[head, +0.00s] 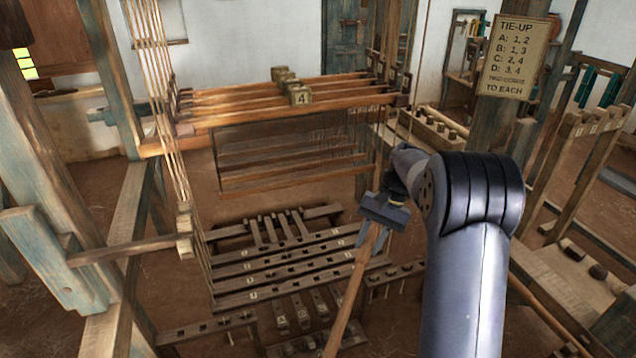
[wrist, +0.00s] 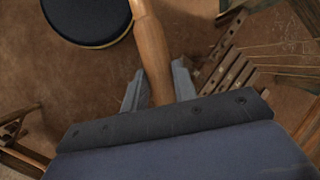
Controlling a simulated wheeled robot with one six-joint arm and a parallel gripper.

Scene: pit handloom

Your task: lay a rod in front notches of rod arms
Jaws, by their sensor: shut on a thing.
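My gripper (head: 376,222) is shut on a brown wooden rod (head: 350,285). In the head view the rod slants down and left from the jaws, and its lower end leaves the bottom edge. In the wrist view the rod (wrist: 150,45) passes between the two fingers of the gripper (wrist: 157,88) and runs out at the top. The rod is in the air, right of the slatted floor frame. A wooden arm (head: 125,250) juts from the left post of the loom, with a small block at its end. I cannot make out any front notches or tell which pieces are the rod arms.
Horizontal shafts (head: 250,113), one block marked 4, hang behind my gripper. The slatted floor frame (head: 290,263) and marked treadles (head: 300,312) lie below. A tie-up sign (head: 514,55) hangs on the right post. Uprights and a bench (head: 570,285) stand at right. Bare floor shows at lower left.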

